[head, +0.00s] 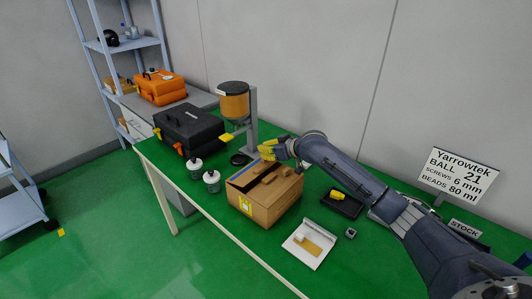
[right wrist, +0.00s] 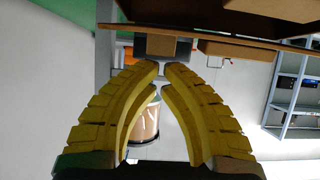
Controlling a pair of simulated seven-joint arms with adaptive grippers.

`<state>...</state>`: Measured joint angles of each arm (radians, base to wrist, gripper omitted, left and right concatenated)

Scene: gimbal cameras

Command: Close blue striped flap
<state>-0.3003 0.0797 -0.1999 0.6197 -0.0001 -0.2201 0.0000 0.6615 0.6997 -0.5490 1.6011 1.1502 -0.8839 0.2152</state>
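The cardboard box (head: 268,207) stands on the green table, with a yellow label on its front. A dark stripe, perhaps the blue one, runs along the flap (head: 245,178) on its left top side. Other brown pieces show on top. How far the striped flap is raised is hard to tell. My right gripper (head: 264,153) is at the box's far edge, with yellow fingers. In the right wrist view its fingertips (right wrist: 161,68) are nearly together with nothing between them, below brown cardboard edges (right wrist: 225,28). My left gripper is not in view.
Two white bottles (head: 211,181) stand left of the box, and a black case (head: 190,130) behind them. An orange dispenser (head: 235,103) stands behind the box. A white tray (head: 307,245) lies in front right, and a black tray (head: 342,204) lies right of the box.

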